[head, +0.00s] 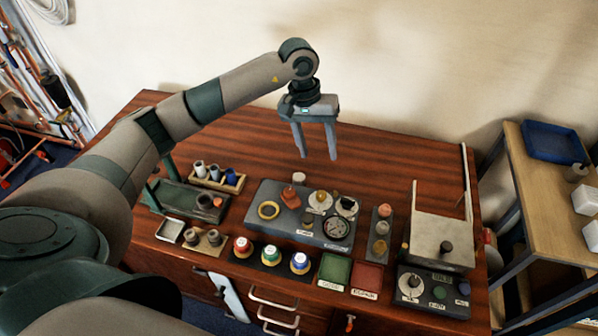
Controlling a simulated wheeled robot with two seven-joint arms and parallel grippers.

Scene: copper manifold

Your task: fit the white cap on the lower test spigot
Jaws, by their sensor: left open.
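My left gripper (317,152) is open and empty, pointing down above the back of the wooden bench. A small white round piece (299,178), possibly the white cap, shows below and slightly left of its fingertips at the back edge of a dark grey board (264,236). The fingers are apart from it. Copper pipework (22,55) stands at the far left by the wall. I cannot make out a lower test spigot there; it is too small or hidden. My right gripper is not in view.
The bench (400,150) has free room at the back. A shelf (545,190) stands at right.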

